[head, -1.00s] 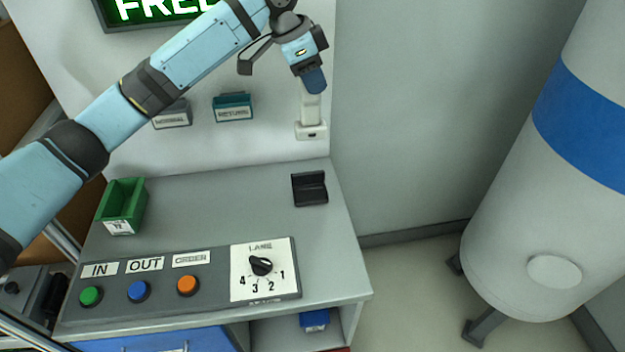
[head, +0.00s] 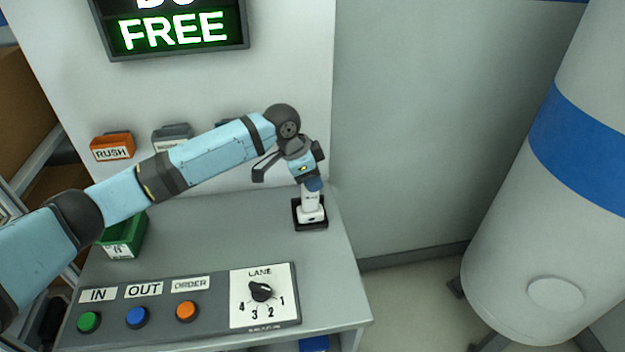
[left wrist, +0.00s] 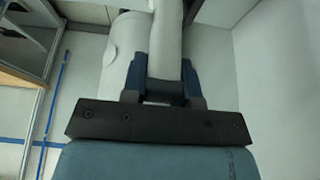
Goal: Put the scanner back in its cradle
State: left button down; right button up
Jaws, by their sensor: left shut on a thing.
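The white scanner (head: 311,212) stands upright with its lower end at the black cradle (head: 297,222) on the grey desk. In the head view its base lies within the cradle's outline; I cannot tell whether it is fully seated. My left gripper (head: 312,184) is shut on the top of the scanner's handle. In the left wrist view the pale handle (left wrist: 165,45) runs up between the blue fingers of my left gripper (left wrist: 160,80). My right gripper is in neither view.
A control panel with IN, OUT and ORDER buttons and a LANE dial (head: 261,291) lies along the desk's front. A green bin (head: 122,240) stands at the left, partly behind my arm. A large white tank (head: 570,180) stands at the right.

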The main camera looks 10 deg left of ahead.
pick_arm(q)
jog(key=shift+f, duration=0.45)
jog(key=c, duration=0.9)
grip_release()
jog(key=v, duration=1.2)
jog(key=shift+f, duration=0.1)
